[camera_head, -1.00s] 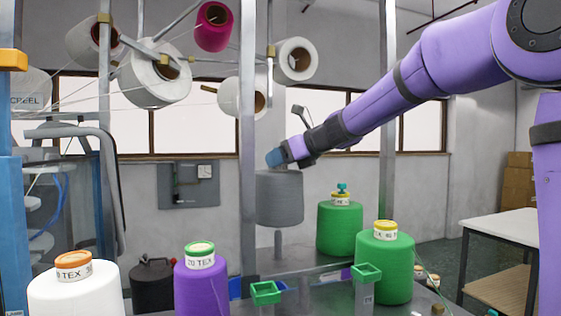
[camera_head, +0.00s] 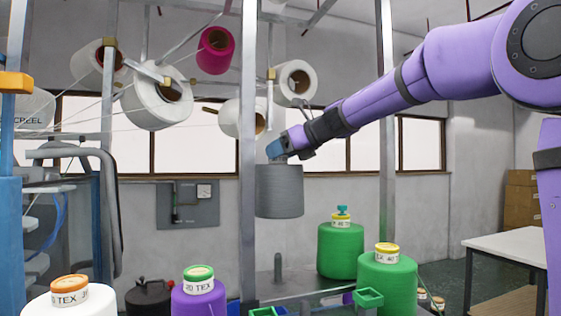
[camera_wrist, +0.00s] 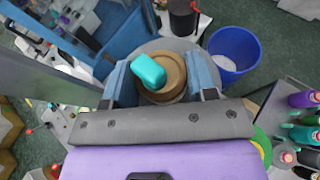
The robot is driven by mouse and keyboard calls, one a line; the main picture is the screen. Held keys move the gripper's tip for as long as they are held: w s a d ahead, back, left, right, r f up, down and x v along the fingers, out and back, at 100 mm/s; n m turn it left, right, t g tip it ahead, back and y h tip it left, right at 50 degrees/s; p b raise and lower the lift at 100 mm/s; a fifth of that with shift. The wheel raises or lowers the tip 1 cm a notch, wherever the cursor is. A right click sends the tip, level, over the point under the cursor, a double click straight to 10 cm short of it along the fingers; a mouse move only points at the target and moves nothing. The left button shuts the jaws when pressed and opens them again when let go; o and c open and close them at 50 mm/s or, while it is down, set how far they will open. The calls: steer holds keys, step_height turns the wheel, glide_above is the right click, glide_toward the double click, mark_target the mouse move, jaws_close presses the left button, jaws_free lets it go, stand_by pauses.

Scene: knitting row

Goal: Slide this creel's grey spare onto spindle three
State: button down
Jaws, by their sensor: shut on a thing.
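My gripper (camera_head: 279,152) is shut on the top of the grey cone (camera_head: 279,192) and holds it upright in the air. A bare grey peg (camera_head: 278,268) stands below the cone, with a clear gap between them. In the wrist view, my gripper's blue fingers (camera_wrist: 162,80) sit either side of the cone's brown tube top, and the grey yarn (camera_wrist: 172,44) shows around it. A teal piece (camera_wrist: 148,72) lies over the tube top; I cannot tell what it is fixed to. No spindle number is readable.
Two green cones (camera_head: 341,250) (camera_head: 387,284) stand right of the peg. A purple cone (camera_head: 198,298) and a white cone (camera_head: 57,301) stand front left. A metal post (camera_head: 248,160) rises just left of the held cone. White spools (camera_head: 156,98) hang above left.

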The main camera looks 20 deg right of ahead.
steer(key=shift+r, duration=3.35)
